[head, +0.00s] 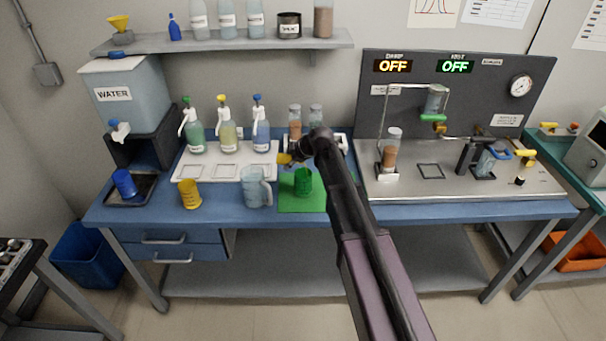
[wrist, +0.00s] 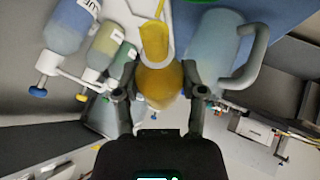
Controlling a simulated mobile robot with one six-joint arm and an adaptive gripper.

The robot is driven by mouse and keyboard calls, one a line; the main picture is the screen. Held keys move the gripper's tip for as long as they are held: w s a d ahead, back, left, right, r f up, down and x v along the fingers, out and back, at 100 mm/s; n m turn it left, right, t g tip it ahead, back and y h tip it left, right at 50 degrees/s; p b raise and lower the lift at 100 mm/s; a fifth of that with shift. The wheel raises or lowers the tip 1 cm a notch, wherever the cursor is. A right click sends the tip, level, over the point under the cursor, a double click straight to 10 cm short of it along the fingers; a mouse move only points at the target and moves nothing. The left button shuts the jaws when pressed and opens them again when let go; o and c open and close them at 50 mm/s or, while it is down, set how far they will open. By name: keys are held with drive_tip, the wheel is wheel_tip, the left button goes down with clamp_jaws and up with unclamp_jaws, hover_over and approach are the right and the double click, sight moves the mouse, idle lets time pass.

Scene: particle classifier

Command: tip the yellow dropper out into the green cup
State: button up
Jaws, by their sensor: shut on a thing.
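My gripper (wrist: 158,92) is shut on the yellow dropper (wrist: 154,42), with its round bulb between the fingers in the wrist view. The dropper's narrow end points to the top of that picture. In the head view, the dropper (head: 284,158) is a small yellow shape at the end of my gripper (head: 293,155). The green cup (head: 303,183) stands upright on the green mat (head: 289,206), just below my gripper in the picture. The dropper shows up and left of the cup. My arm covers part of the mat's right side. Any liquid inside the dropper cannot be seen.
A clear jug (head: 256,188) and a yellow cup (head: 190,194) stand left of the mat. Several pump bottles (head: 228,135) stand on a white tray behind. The panel rig (head: 462,105) is at the right. The jug (wrist: 218,50) is close beside my gripper.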

drive_tip(key=shift+d+r+m+y+b, duration=0.15)
drive_tip(key=shift+r+y+b, duration=0.15)
drive_tip(key=shift+y, duration=0.25)
drive_tip(key=shift+d+r+m+y+b, duration=0.1)
drive_tip(key=shift+r+m+y+b, duration=0.1)
drive_tip(key=shift+y+b, duration=0.3)
idle(3.4)
drive_tip(key=shift+d+r+t+y+b, duration=0.35)
drive_tip(key=shift+y+b, duration=0.35)
drive_tip(key=shift+y, duration=0.25)
idle(2.6)
